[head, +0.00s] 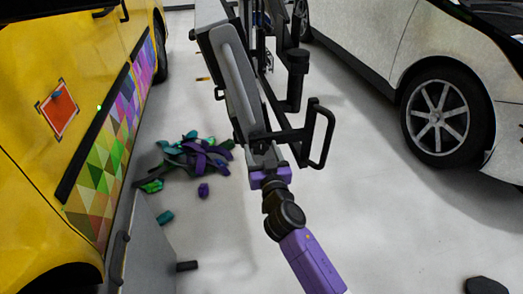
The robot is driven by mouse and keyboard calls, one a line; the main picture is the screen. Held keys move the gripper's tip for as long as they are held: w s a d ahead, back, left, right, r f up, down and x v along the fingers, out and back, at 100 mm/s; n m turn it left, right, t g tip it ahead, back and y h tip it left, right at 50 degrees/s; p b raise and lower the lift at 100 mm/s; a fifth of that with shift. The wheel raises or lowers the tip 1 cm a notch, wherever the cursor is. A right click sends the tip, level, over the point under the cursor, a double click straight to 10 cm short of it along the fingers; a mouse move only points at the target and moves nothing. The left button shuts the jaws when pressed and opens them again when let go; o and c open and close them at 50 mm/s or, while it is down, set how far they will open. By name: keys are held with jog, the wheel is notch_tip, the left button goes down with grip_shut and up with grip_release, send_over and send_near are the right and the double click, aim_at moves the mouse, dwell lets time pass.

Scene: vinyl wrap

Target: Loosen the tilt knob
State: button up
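A tall lamp-like unit with a long grey and black head (238,82) stands upright in the middle of the head view. A black frame with a loop handle (322,135) sticks out from its right side. A black cylindrical part (297,68) sits on the frame above the handle; I cannot tell whether it is the tilt knob. My gripper (262,155), at the end of my purple arm, is at the lower end of the lamp head, just left of the handle. Its fingertips are small and overlap the unit, so I cannot tell whether they are open or touching anything.
A yellow vehicle (50,125) with a coloured triangle wrap stands at left, with a grey cabinet (150,245) below it. Purple and green scraps (195,158) lie on the floor. A silver car (370,35) stands at right.

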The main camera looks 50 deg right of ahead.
jog(key=c, duration=1.2)
